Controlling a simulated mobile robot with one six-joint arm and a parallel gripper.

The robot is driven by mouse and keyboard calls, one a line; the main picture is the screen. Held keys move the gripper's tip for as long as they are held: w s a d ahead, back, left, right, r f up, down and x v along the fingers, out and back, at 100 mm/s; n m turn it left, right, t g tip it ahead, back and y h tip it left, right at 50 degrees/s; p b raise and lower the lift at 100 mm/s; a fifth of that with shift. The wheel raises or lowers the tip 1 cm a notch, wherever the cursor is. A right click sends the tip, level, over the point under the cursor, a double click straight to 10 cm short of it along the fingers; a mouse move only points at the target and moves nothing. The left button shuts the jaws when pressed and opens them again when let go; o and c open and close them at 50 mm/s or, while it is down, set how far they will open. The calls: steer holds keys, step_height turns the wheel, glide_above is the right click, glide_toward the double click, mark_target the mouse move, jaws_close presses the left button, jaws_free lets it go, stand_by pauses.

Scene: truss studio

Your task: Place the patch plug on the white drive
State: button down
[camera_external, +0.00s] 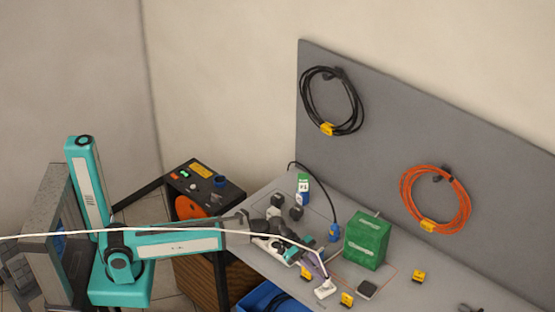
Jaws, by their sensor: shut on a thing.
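My gripper (319,266) is over the grey table at the front middle, reached out from the left. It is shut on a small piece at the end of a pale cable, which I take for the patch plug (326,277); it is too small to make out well. A small white block (325,290), likely the white drive, shows right below the fingertips. I cannot tell whether the plug touches it or hangs just above.
A green box (367,240) stands right of my gripper. A blue plug (334,232) on a black cable lies behind. Yellow tags (347,299) and a dark square piece (367,289) lie nearby. The pale cable (180,232) crosses in front of my arm. The table's right part is mostly clear.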

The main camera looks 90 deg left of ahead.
steer(key=shift+f, duration=0.15)
steer(key=c, duration=1.6)
jaws_free()
steer(key=shift+r, duration=0.3)
steer(key=b+v, duration=0.2)
steer(key=v, duration=1)
steer(key=shift+f+b, duration=0.2)
steer(key=shift+b, duration=0.1)
